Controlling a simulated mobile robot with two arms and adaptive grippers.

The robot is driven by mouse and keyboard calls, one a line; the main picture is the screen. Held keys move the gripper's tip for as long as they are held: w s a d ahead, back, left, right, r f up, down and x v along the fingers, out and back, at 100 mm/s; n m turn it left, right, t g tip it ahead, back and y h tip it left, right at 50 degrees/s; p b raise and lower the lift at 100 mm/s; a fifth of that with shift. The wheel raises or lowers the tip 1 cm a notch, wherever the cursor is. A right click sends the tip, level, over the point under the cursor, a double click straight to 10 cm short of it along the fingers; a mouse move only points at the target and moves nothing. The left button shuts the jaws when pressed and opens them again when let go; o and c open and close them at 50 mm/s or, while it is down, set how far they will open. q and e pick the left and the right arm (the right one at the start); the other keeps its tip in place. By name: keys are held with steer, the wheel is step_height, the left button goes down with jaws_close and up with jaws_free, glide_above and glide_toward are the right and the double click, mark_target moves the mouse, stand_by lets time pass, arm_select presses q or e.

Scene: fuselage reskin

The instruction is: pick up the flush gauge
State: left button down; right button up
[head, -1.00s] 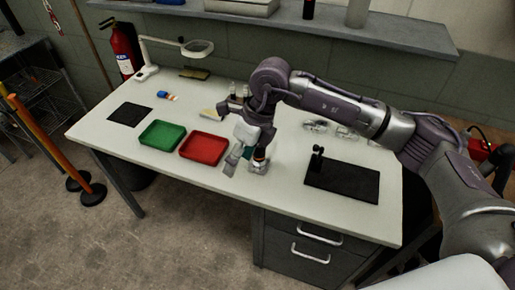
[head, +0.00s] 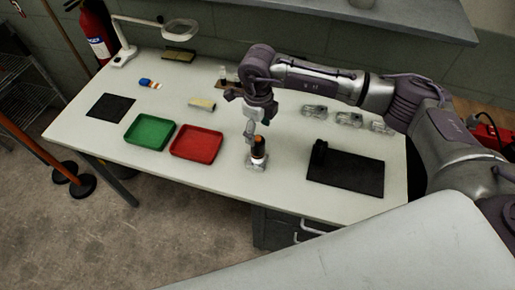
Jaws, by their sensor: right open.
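I cannot tell for certain which item is the flush gauge. A small upright tool (head: 258,152) with a dark body, an orange top and a metallic base stands on the table, right of the red tray. My right gripper (head: 258,127) points down just above it, open, with no object seen held. Whether the fingers touch the tool is too small to tell. A black upright item (head: 319,152) stands at the left edge of a black mat (head: 352,183). My left gripper is not in view.
A green tray (head: 150,146) and a red tray (head: 174,153) lie to the left. Several clear or metallic pieces (head: 315,112) lie behind the black mat. A magnifier lamp (head: 124,57) stands at the back left. The table's front strip is clear.

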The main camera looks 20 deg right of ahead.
mark_target(258, 137)
steer(key=shift+s+a+f+p, duration=0.15)
steer(key=shift+s+f+p, duration=0.1)
steer(key=shift+f+p, duration=0.55)
step_height(258, 137, down, 2)
steer(key=shift+f+p, duration=0.25)
steer(key=shift+p, duration=0.15)
steer(key=shift+f, duration=0.5)
steer(key=c, duration=0.8)
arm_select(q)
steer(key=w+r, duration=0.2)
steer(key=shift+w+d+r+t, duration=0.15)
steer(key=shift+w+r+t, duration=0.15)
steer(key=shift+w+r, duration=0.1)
arm_select(e)
steer(key=c, duration=0.4)
steer(key=shift+r, duration=0.1)
